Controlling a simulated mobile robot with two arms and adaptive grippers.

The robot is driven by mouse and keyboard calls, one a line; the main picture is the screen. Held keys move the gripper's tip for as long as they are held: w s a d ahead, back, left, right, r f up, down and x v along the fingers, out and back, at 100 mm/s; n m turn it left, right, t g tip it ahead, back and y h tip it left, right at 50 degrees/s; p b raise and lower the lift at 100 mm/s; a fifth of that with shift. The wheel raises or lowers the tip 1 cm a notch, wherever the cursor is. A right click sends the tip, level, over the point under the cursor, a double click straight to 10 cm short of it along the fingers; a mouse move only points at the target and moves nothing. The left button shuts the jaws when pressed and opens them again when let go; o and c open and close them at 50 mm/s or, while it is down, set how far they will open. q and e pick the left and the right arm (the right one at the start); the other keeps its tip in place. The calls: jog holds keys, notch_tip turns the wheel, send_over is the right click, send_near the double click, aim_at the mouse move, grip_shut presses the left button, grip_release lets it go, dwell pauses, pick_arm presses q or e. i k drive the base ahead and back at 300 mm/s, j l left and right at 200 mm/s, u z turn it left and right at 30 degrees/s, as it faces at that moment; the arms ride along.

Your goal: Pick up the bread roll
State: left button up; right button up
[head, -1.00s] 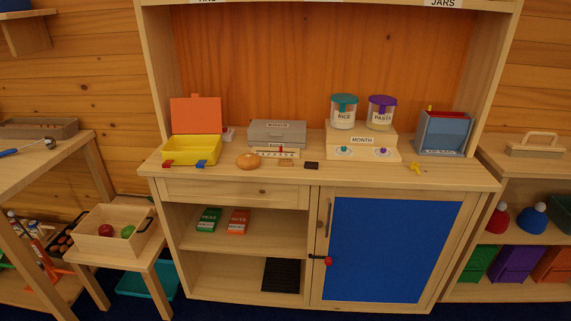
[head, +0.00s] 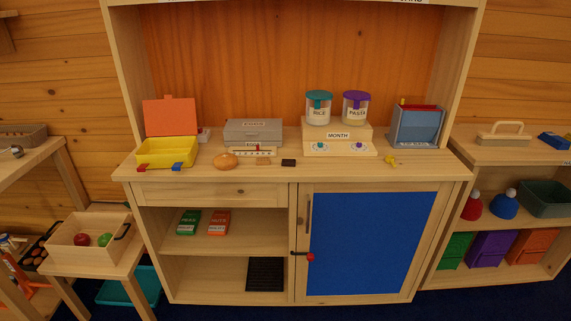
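The bread roll (head: 225,161) is a small rounded orange-brown piece lying on the wooden cabinet's counter (head: 330,172), left of centre and near the front edge. It sits just right of an open yellow box (head: 168,153) with an orange lid, and in front of a grey case (head: 253,131). Nothing covers the roll. Neither of my grippers shows in the head view.
A small tan block (head: 263,161) and a dark block (head: 288,163) lie right of the roll. Rice (head: 319,110) and pasta (head: 356,109) jars stand on a month box (head: 338,136). A low stool with a wooden crate (head: 88,256) stands left of the cabinet.

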aim_at(225, 162)
jog(key=i+j+z, duration=0.2)
jog(key=j, duration=0.2)
jog(key=i+j+z, duration=0.2)
jog(key=j, duration=0.25)
jog(key=j+z, duration=0.2)
jog(key=j, duration=0.2)
